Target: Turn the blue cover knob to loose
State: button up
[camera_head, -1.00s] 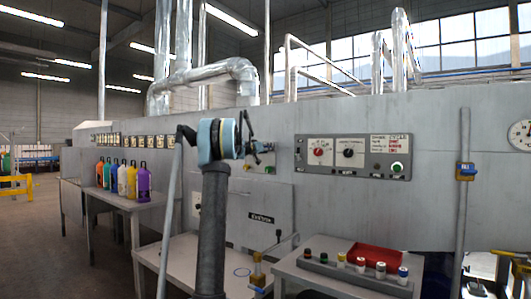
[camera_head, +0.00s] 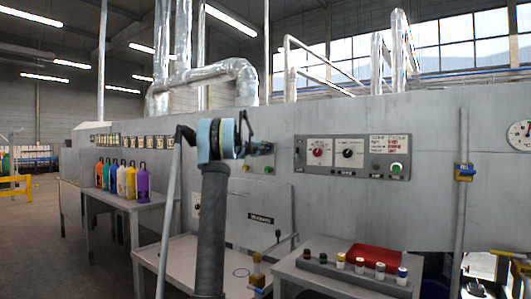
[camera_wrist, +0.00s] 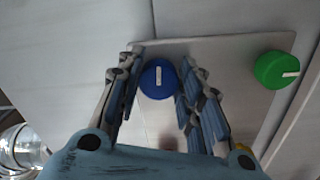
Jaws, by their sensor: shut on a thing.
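The blue cover knob (camera_wrist: 158,78) is round with a white pointer mark. It sits on a light metal plate (camera_wrist: 225,48), and the mark stands nearly upright in the wrist view. My gripper (camera_wrist: 159,84) is shut on the knob, with one finger at its left side and one at its right. In the head view my gripper (camera_head: 250,135) is at the grey machine wall, and the arm hides the blue knob there.
A green knob (camera_wrist: 277,69) with a white mark is right of the blue one. A control panel (camera_head: 353,157) is on the wall to the right. Coloured bottles (camera_head: 122,179) stand on a table at left. A low table with a red tray (camera_head: 374,257) is at lower right.

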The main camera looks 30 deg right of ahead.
jog(key=n, duration=1.3)
jog(key=shift+w+a+r+n, duration=0.15)
jog(key=shift+w+a+n, duration=0.05)
jog(key=shift+n, duration=2)
jog(key=o, duration=1.1)
jog(key=shift+w, duration=0.1)
jog(key=shift+c, duration=0.2)
